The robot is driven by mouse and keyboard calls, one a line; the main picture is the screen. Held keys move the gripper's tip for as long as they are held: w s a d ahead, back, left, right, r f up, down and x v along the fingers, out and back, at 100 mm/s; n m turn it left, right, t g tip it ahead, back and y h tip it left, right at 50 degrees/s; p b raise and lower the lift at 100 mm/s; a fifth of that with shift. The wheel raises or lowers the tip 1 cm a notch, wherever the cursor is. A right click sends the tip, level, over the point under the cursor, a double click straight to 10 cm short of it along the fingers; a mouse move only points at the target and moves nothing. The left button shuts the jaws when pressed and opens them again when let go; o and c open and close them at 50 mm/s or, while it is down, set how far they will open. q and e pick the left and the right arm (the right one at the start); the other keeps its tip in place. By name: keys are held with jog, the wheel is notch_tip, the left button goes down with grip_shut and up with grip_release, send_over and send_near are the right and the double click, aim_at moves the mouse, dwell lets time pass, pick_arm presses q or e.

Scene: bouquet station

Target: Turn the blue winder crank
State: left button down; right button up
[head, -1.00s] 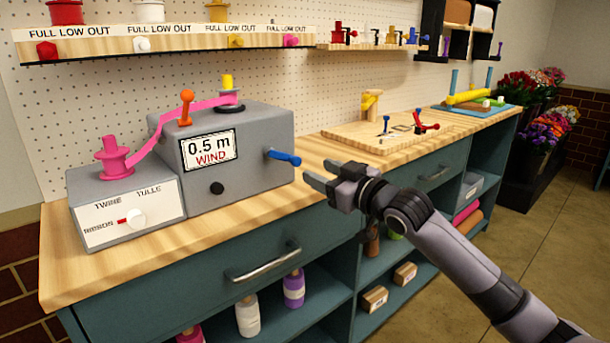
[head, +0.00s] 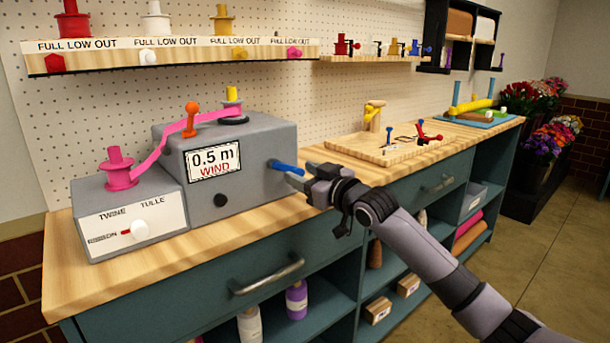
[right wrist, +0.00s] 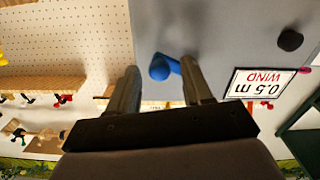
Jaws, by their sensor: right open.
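The blue winder crank (head: 286,168) sticks out from the right end of the grey winder box (head: 255,155), whose sign reads "0.5 m WIND". My right gripper (head: 303,178) is open at the crank's free end. In the right wrist view the blue crank (right wrist: 164,67) lies between the two spread fingers of the gripper (right wrist: 157,82), nearer the right-hand finger. I cannot tell whether that finger touches it. A pink ribbon (head: 172,138) runs from a pink spool (head: 118,168) up to the top of the winder. My left gripper is not in view.
A smaller grey box (head: 130,215) with a "TWINE TULLE" switch stands left of the winder. The wooden worktop (head: 290,210) is clear in front. A wooden board (head: 390,148) with small blue and red levers lies to the right. A spool shelf (head: 175,58) hangs above.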

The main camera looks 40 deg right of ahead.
grip_shut()
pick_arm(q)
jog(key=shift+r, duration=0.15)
